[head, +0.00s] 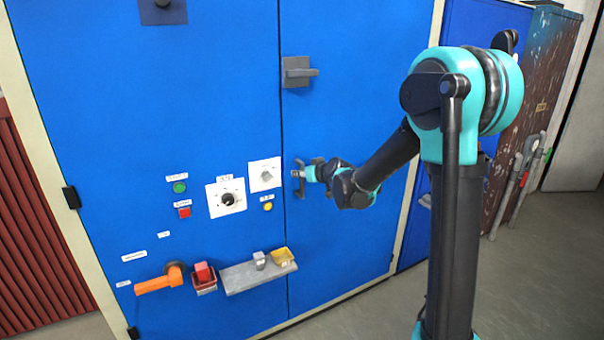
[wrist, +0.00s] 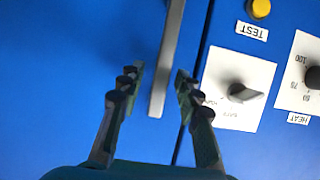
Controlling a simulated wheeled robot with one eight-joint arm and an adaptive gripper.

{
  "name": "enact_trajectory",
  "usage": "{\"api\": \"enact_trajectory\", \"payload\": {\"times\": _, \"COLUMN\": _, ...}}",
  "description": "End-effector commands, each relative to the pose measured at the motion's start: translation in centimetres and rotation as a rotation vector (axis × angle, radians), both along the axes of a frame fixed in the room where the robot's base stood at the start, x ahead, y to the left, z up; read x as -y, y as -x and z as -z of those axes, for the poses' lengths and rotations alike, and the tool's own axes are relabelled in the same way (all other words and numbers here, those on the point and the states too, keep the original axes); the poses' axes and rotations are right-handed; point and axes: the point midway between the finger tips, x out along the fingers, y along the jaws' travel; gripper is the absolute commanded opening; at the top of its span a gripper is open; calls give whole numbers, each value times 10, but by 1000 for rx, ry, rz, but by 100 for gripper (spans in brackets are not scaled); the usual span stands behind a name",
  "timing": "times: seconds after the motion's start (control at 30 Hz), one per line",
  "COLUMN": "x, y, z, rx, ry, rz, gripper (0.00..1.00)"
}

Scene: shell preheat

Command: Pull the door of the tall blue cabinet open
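The tall blue cabinet (head: 130,90) fills the left and middle of the head view. Its right-hand door (head: 350,90) is flush with the left panel along a narrow vertical seam. A long grey bar handle (wrist: 172,50) stands on the door close to that seam. My gripper (head: 302,178) is at the handle, which it partly hides in the head view. In the wrist view my gripper (wrist: 160,75) is open, with one finger on each side of the bar near its end. Gaps show between bar and fingers; I cannot tell how deep the bar sits.
A grey latch (head: 298,72) is higher on the door. Left of the seam are dials (head: 228,198), buttons, an orange lever (head: 160,281) and a small grey shelf (head: 258,273) with bins. Grey floor (head: 545,250) is open at right; rusty lockers (head: 535,90) stand behind.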

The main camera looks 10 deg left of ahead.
Motion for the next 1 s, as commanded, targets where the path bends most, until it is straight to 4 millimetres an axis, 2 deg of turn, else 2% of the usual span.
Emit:
{"api": "enact_trajectory", "payload": {"times": 0.37, "x": -2, "y": -3, "z": 2, "rx": 0, "ry": 0, "rz": 0, "gripper": 34}}
{"api": "enact_trajectory", "payload": {"times": 0.67, "x": -2, "y": -3, "z": 2, "rx": 0, "ry": 0, "rz": 0, "gripper": 0}}
{"api": "enact_trajectory", "payload": {"times": 1.0, "x": -2, "y": -3, "z": 2, "rx": 0, "ry": 0, "rz": 0, "gripper": 0}}
